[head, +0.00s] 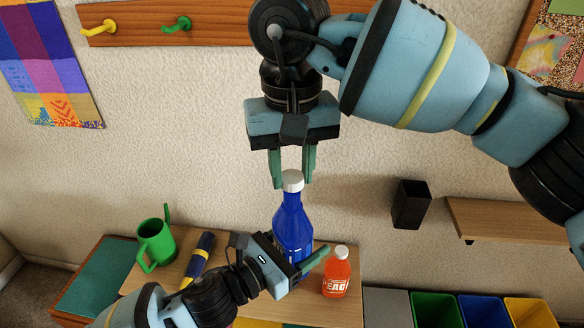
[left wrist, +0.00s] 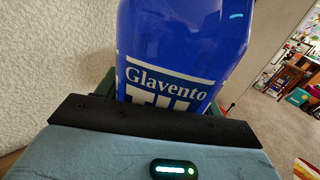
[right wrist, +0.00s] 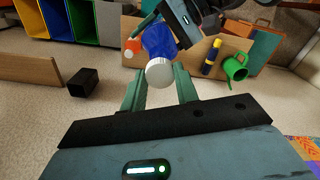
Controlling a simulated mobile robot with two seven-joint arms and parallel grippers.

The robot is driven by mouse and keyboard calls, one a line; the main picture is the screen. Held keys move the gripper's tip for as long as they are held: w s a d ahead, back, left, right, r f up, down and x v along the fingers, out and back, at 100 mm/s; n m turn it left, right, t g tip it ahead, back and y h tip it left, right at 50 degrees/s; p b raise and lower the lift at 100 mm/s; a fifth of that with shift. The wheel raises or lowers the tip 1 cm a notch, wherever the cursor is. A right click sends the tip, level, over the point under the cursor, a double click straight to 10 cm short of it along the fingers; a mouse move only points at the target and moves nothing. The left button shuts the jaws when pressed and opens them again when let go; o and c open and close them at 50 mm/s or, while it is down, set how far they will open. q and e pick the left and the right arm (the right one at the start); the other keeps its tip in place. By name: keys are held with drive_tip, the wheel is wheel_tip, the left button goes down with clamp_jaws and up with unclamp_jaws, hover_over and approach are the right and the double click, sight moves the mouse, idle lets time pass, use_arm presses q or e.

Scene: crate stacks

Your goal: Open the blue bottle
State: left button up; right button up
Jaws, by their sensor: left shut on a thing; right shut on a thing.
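The blue bottle (head: 291,222) stands upright on the wooden table, with its white cap (head: 292,180) on top. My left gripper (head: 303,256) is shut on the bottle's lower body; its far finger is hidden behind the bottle. The left wrist view shows the bottle (left wrist: 178,35) close up with its "Glavento" label. My right gripper (head: 292,178) points down from above and is shut on the cap. The right wrist view shows the cap (right wrist: 160,73) between the green fingers, with the bottle (right wrist: 159,42) below it.
An orange bottle (head: 337,273) stands close to the right of the left gripper. A blue-yellow flashlight-like object (head: 197,262) and a green watering can (head: 155,244) are on the left. A wall shelf (head: 510,220), a black holder (head: 410,204) and coloured bins (head: 484,311) are at right.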

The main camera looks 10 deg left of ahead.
sight(292, 176)
drive_tip(key=shift+r, duration=2.05)
